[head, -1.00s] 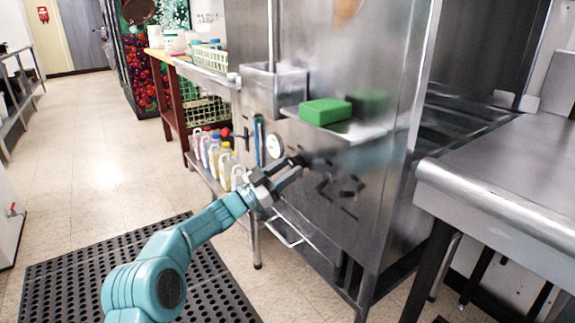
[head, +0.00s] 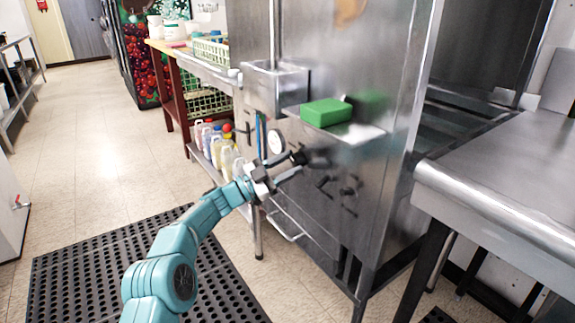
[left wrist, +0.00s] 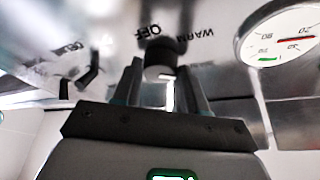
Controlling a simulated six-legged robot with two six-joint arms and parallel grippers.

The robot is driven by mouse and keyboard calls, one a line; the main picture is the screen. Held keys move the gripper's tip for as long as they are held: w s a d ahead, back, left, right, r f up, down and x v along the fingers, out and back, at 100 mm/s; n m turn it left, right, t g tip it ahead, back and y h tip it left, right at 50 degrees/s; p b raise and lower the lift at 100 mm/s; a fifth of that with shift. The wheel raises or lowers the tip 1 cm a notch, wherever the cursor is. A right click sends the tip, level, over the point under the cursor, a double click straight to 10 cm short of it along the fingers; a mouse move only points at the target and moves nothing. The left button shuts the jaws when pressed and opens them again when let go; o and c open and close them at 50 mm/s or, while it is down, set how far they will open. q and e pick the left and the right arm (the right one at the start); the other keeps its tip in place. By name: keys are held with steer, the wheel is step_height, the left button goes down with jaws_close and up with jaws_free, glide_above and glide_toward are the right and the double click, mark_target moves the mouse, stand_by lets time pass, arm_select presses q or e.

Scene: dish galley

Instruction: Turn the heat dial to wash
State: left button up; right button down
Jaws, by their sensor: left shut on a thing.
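The heat dial (left wrist: 160,57) is a dark round knob on the steel front of the machine. In the left wrist view it sits between the fingers of my left gripper (left wrist: 166,82), with the printed words OFF and WARM beside it. In the head view my left gripper (head: 294,162) reaches the machine's front (head: 325,228) below the shelf and is shut on the dial, which its fingers largely cover. I cannot read the dial's pointer, and no WASH label is legible. My right gripper is out of view.
A round gauge (left wrist: 278,38) sits beside the dial. Dark handles (head: 347,191) are lower right on the panel. A green sponge (head: 326,112) lies on the small shelf above. Several bottles (head: 216,150) stand left, and a steel table (head: 510,165) stands right.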

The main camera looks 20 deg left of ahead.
arm_select(q)
steer(key=o, duration=1)
steer(key=shift+o, duration=0.2)
steer(key=p+v, duration=0.3)
steer(key=v, duration=1.3)
steer(key=shift+f, duration=0.15)
steer(key=shift+s, duration=0.1)
